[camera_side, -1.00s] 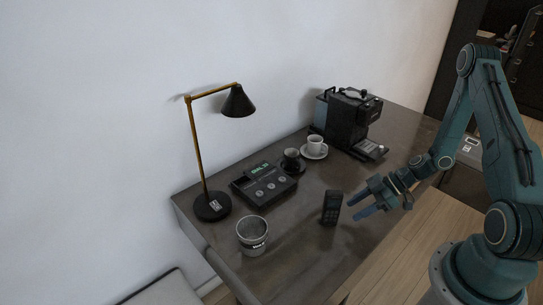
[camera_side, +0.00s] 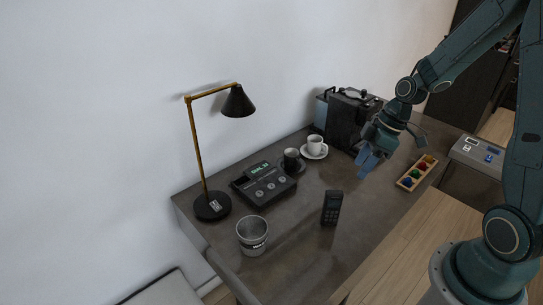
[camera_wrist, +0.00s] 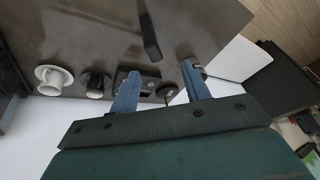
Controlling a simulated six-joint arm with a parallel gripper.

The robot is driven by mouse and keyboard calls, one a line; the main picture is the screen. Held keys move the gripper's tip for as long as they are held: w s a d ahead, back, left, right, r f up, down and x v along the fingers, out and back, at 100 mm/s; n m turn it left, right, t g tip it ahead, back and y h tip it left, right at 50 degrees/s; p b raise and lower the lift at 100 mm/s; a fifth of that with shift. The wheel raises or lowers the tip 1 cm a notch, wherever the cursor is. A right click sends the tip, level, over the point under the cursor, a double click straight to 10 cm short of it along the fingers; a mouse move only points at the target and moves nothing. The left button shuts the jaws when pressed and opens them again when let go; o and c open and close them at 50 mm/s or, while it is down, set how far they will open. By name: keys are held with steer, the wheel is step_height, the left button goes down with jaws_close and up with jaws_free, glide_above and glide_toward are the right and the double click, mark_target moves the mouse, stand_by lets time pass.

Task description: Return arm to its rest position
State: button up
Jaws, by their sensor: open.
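My gripper (camera_side: 367,163) is open and empty above the right part of the dark table (camera_side: 300,222), in front of the coffee machine (camera_side: 345,118). In the wrist view its two blue fingers (camera_wrist: 160,90) are spread apart with nothing between them. My arm reaches in from the right, raised over the table. A black handset (camera_side: 331,207) stands on the table to the left of and nearer than the gripper. The handset also shows in the wrist view (camera_wrist: 149,38), beyond the fingers.
A wooden tray with coloured pieces (camera_side: 417,172) lies at the right. A white cup (camera_side: 315,144), a dark cup (camera_side: 292,159), a black console (camera_side: 264,186), a lamp (camera_side: 212,206) and a metal bin (camera_side: 252,236) stand on the left and back. The front middle is clear.

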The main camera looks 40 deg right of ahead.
steer(key=s+a+r+m+t+h, duration=0.1)
steer(key=s+a+r+m, duration=0.2)
steer(key=s+r, duration=0.4)
steer(key=s+a+r+m+t+h, duration=0.2)
steer(key=s+a+r+m, duration=0.2)
steer(key=s+r, duration=0.3)
steer(key=shift+s+a+r+m, duration=0.3)
steer(key=shift+a+r, duration=0.4)
steer(key=shift+r, duration=1.65)
steer(key=o, duration=0.5)
steer(key=shift+w, duration=0.1)
